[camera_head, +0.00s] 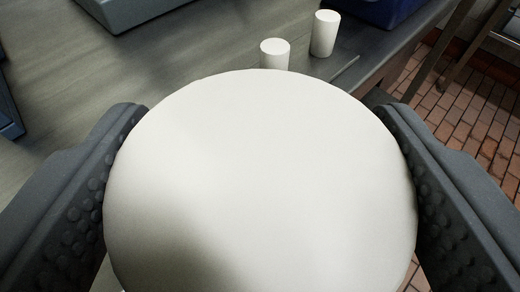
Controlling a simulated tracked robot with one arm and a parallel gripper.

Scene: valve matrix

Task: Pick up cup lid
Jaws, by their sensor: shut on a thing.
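A large round white object, which looks like the cup lid (262,175), fills the middle of the camera view. My gripper (262,190) is shut on it, with one dark, knobbed finger against its left side and the other against its right side. Its smooth top faces the camera. Its underside and whatever lies below it are hidden.
Two small white cylinders, one nearer (275,54) and one farther (324,33), stand on the grey table (180,60) beyond the lid. A blue bin (385,10) is at the top right and a grey-blue tray (130,12) at the top left. Brick floor (470,110) shows past the table's right edge.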

